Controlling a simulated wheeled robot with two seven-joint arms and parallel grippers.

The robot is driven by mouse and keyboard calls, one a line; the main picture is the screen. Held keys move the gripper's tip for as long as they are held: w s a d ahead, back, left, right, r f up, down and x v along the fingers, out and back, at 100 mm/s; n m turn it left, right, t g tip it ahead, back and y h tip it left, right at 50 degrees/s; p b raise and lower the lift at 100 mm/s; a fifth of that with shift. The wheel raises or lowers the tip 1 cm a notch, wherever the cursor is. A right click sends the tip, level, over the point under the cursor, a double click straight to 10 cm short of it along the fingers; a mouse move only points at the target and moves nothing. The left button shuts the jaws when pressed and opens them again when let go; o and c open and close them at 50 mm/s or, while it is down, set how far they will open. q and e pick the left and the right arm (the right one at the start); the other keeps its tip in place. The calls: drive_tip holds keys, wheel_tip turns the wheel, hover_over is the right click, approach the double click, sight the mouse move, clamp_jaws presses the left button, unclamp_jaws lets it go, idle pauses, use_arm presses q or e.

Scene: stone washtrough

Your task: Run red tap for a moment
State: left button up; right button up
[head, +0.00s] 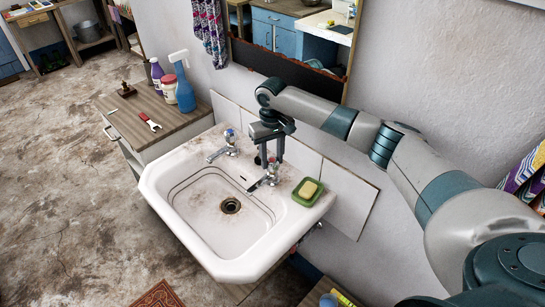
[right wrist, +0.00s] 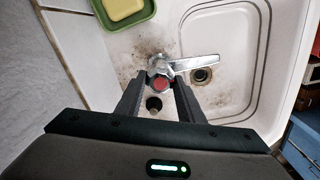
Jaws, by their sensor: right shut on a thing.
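The red tap (head: 271,174) stands at the back right of the white washbasin (head: 172,222). In the right wrist view its red-capped handle (right wrist: 160,84) sits between my fingertips, and its chrome spout (right wrist: 198,62) points right over the basin. My right gripper (head: 270,160) comes down from above and is shut on the tap's handle; its fingers (right wrist: 160,92) show on both sides of it. No running water is visible from the spout. A second tap with a blue cap (head: 229,139) stands at the back left of the basin. My left gripper is not in view.
A green soap dish (head: 304,199) with yellow soap sits on the basin's right rim. A wooden-topped cabinet (head: 158,122) at left holds a blue spray bottle (head: 182,90), other bottles and a red wrench (head: 149,121). A mirror (head: 300,45) hangs on the wall behind.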

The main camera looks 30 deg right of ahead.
drive_tip(key=shift+s+r+n+p, duration=0.1)
drive_tip(key=shift+n+p, duration=0.8)
drive_tip(key=shift+n, duration=0.1)
drive_tip(key=n+p, duration=0.2)
drive_tip(key=n, duration=0.1)
drive_tip(key=n+p, duration=0.1)
drive_tip(key=n, duration=0.3)
drive_tip(key=shift+n, duration=1.1)
drive_tip(key=shift+d, duration=0.1)
drive_tip(key=o, duration=1.1)
drive_tip(key=shift+c, duration=0.2)
